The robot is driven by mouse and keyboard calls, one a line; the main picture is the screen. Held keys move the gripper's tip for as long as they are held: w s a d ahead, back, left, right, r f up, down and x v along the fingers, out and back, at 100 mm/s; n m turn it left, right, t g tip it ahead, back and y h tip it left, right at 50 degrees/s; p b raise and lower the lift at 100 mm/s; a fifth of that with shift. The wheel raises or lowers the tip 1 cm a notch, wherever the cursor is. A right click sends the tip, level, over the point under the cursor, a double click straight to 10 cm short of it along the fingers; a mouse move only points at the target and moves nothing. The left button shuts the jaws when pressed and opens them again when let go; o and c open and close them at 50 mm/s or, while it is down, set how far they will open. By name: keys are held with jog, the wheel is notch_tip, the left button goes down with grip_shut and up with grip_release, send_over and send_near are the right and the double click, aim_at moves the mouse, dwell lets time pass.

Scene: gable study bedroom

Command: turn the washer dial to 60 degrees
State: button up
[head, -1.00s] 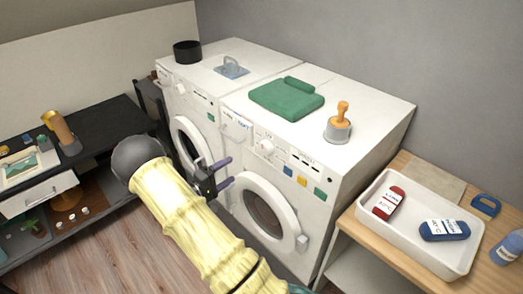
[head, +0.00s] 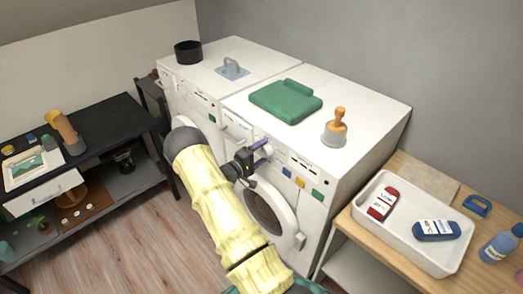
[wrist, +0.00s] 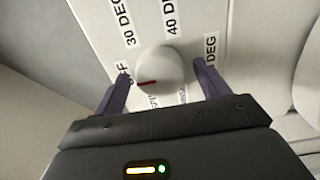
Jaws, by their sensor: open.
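In the wrist view a round white dial (wrist: 158,68) has a red mark on its lower left, toward the label that seems to read OFF. Labels 30 DEG (wrist: 127,22) and 40 DEG (wrist: 172,15) stand beyond the dial, and a partly hidden DEG label (wrist: 211,58) is at its right. My gripper (wrist: 160,76) is open, with one dark finger on each side of the dial; contact cannot be told. In the head view my gripper (head: 262,152) is at the front panel of the right white machine (head: 345,172) and largely covers the dial.
The round door (head: 283,228) is below my gripper. A white tray (head: 365,224) sits on the wooden table at right. A dark shelf stands left.

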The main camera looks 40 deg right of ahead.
jog(key=shift+d, duration=0.15)
jog(key=c, duration=1)
jog(key=shift+o, duration=0.2)
